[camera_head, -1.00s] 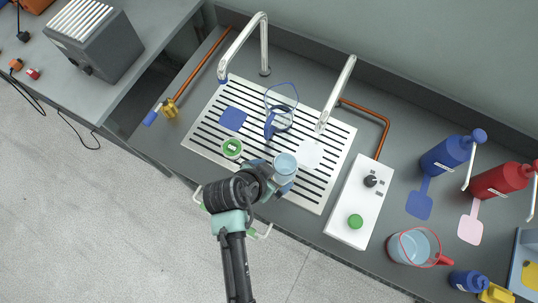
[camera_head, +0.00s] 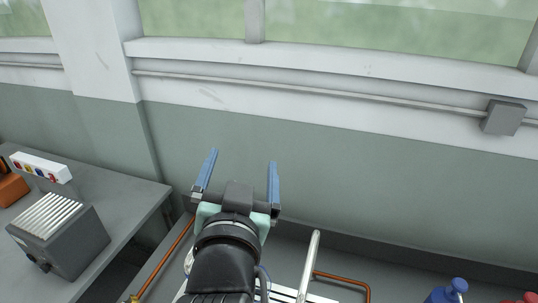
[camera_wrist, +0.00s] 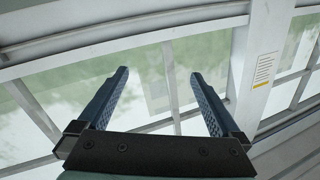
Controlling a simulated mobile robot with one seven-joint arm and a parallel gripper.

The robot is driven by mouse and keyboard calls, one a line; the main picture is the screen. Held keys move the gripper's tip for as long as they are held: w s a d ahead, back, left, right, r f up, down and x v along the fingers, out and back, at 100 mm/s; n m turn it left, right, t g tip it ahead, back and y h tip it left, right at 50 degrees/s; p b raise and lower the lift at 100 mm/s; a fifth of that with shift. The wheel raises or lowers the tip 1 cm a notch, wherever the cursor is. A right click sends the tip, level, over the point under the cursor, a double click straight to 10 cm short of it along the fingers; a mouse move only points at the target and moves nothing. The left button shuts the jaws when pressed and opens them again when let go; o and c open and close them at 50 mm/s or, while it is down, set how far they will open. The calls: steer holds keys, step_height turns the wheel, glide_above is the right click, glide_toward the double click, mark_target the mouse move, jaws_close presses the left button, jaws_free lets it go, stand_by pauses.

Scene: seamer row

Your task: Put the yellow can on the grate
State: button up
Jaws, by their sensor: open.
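My gripper (camera_head: 240,175) is open and empty, raised in front of the grey-green wall in the head view. In the wrist view my gripper (camera_wrist: 160,88) shows two blue fingers spread apart, with only windows beyond them. The grate (camera_head: 290,291) shows only as a small strip at the bottom edge of the head view, partly behind my arm. I see no yellow can in the frames of now.
A grey box with a slatted top (camera_head: 60,238) stands on the left table (camera_head: 118,205). A metal spout (camera_head: 309,262) and an orange-brown pipe (camera_head: 345,280) stand at the bottom. A blue bottle (camera_head: 447,292) shows at the bottom right. A wall (camera_head: 380,185) lies behind.

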steer(key=s+d+r+n+t, duration=0.1)
steer(key=s+r+t, duration=0.2)
steer(key=r, duration=0.6)
steer(key=s+d+r+n+t, duration=0.1)
steer(key=s+r+t, duration=0.2)
steer(key=r, duration=0.7)
steer(key=s+d+r+n+t, duration=0.1)
steer(key=s+d+r+t, duration=0.1)
steer(key=s+r, duration=0.5)
step_height(320, 180, up, 3)
steer(key=shift+t, duration=0.9)
